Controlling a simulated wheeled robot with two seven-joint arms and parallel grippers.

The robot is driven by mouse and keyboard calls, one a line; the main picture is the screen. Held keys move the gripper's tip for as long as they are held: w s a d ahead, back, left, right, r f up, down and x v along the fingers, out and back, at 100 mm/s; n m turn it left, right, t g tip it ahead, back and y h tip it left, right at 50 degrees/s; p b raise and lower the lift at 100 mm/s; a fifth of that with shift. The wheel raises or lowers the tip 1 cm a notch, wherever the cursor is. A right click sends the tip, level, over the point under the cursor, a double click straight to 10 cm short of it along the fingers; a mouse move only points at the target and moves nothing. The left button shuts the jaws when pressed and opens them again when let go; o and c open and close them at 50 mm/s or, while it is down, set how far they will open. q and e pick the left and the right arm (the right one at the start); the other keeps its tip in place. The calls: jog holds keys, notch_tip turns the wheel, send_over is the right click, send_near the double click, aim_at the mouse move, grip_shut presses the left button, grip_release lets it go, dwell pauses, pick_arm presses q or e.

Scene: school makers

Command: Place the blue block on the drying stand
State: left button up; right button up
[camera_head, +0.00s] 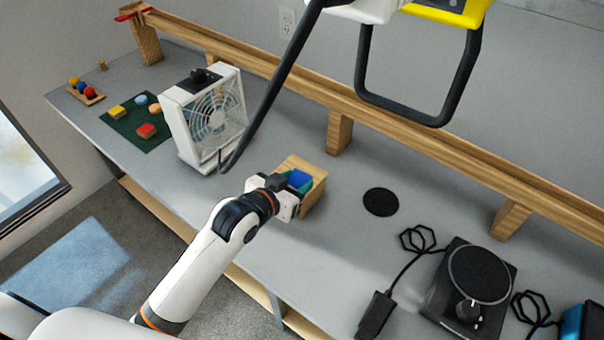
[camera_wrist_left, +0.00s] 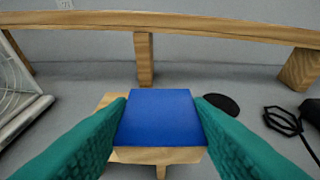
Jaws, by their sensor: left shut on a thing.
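My left gripper (camera_head: 300,185) is shut on the blue block (camera_head: 299,178). In the left wrist view the blue block (camera_wrist_left: 160,116) sits between the two teal finger pads of the gripper (camera_wrist_left: 160,120). A light wooden stand (camera_head: 312,165), which looks like the drying stand, is right at the gripper on the table. In the left wrist view the wooden stand (camera_wrist_left: 158,156) shows below and behind the block. The block is over the stand; I cannot tell whether it touches it. My right gripper is not in view.
A white fan (camera_head: 208,115) stands left of the stand. A long wooden rail (camera_head: 400,125) on posts runs behind. A black disc (camera_head: 381,202) lies to the right, beyond it a black turntable-like device (camera_head: 470,280) with a cable. A green mat (camera_head: 137,123) holds several small blocks.

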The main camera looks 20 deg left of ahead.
aim_at(293, 172)
pick_arm(q)
jog(key=w+a+r, duration=0.3)
jog(key=w+r, duration=0.1)
jog(key=w, duration=0.3)
jog(key=shift+m+h, duration=0.3)
notch_tip(293, 172, down, 9)
jog(key=shift+d+f+p, duration=0.1)
jog(key=shift+f+p, duration=0.05)
jog(key=shift+p, duration=0.45)
jog(key=shift+f, duration=0.15)
jog(key=o, duration=1)
jog(key=shift+c, duration=0.2)
jog(key=shift+r, duration=0.25)
jog(key=v, duration=1.2)
jog(key=shift+b, duration=0.3)
jog(key=shift+d+f, duration=0.1)
